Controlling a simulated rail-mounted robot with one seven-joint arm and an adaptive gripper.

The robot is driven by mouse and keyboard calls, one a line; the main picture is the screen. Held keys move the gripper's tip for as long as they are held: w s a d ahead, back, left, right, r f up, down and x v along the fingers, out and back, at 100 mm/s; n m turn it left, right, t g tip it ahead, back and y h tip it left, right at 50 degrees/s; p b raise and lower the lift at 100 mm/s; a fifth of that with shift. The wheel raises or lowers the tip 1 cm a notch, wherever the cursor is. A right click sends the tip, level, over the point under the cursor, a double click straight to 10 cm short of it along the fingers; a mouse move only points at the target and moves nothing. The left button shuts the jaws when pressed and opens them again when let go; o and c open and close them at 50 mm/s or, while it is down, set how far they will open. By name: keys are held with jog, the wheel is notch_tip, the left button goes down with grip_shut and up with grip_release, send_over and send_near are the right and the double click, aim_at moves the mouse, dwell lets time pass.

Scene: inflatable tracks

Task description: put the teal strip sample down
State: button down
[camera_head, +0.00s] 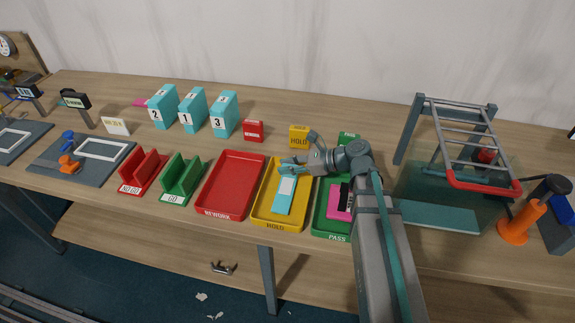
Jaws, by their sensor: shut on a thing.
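The teal strip sample (281,202) has a pale patch near its upper end. It is over the yellow HOLD tray (261,221), lying lengthwise within the tray's outline. I cannot tell whether it touches the tray floor. My gripper (291,168) is shut on the strip's far end, and my arm reaches in from the right. The fingertips are small in this view and partly merge with the strip's teal colour.
The red REWORK tray (216,211) is left of the yellow tray. The green PASS tray (322,228), right, holds a pink item (339,203) and is partly hidden by my arm. Behind stand numbered teal blocks (190,113) and a yellow HOLD sign (299,131). A metal frame (464,150) stands right.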

jog(key=shift+f, duration=0.15)
jog(key=c, duration=1)
grip_release()
jog(key=shift+b+v, duration=0.35)
jog(key=shift+v, duration=2.45)
jog(key=shift+a+r, duration=0.1)
jog(key=shift+r, duration=0.1)
